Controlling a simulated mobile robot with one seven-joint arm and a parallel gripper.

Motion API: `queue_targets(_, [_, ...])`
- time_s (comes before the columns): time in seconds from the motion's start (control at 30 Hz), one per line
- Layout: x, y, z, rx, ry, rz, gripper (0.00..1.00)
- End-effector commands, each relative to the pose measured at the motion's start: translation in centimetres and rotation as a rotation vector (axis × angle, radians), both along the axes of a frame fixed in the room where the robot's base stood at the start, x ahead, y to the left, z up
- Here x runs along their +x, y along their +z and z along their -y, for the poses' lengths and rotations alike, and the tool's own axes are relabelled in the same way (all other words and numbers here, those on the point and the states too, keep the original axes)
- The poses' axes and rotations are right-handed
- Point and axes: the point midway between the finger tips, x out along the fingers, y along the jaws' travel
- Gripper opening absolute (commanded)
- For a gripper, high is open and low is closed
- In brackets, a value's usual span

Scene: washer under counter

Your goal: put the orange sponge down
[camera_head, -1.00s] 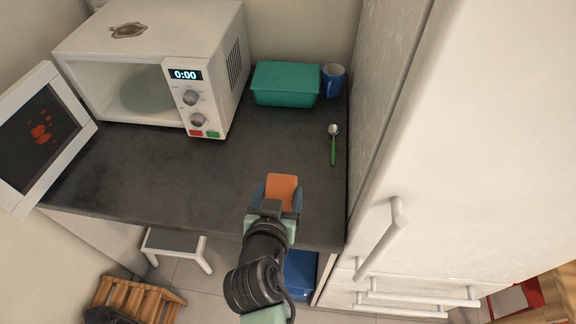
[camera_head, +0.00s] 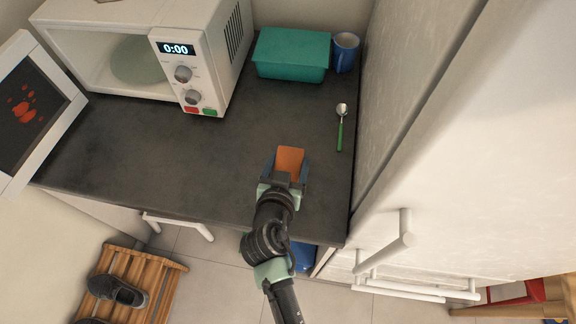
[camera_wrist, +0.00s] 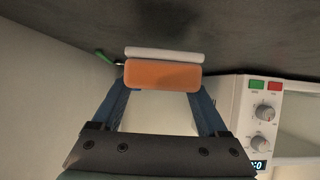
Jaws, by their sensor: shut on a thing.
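The orange sponge (camera_head: 290,157) is a small block between the blue fingers of my gripper (camera_head: 287,169). My gripper is shut on it. In the wrist view the sponge (camera_wrist: 162,76) shows its orange face with a pale layer along one edge, and the fingers of my gripper (camera_wrist: 161,92) flank it. The sponge is over the front right part of the dark countertop (camera_head: 190,150). I cannot tell whether its far edge touches the counter. The underside of the sponge is hidden.
A green-handled spoon (camera_head: 340,128) lies to the right of the sponge. A teal box (camera_head: 291,55) and a blue mug (camera_head: 345,53) stand at the back. The microwave (camera_head: 222,55) is at the left with its door open. A tall white cabinet (camera_head: 470,130) bounds the right. The middle counter is clear.

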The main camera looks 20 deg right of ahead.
Motion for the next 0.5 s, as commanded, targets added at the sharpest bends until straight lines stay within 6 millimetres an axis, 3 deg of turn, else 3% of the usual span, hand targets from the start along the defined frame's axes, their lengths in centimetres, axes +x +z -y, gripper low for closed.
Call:
queue_targets(0.13, [0.1,-1.8,0.0,-0.001,0.0,0.0,0.3])
queue_targets(0.5, [0.1,-2.3,0.0,-0.001,0.0,0.002,0.3])
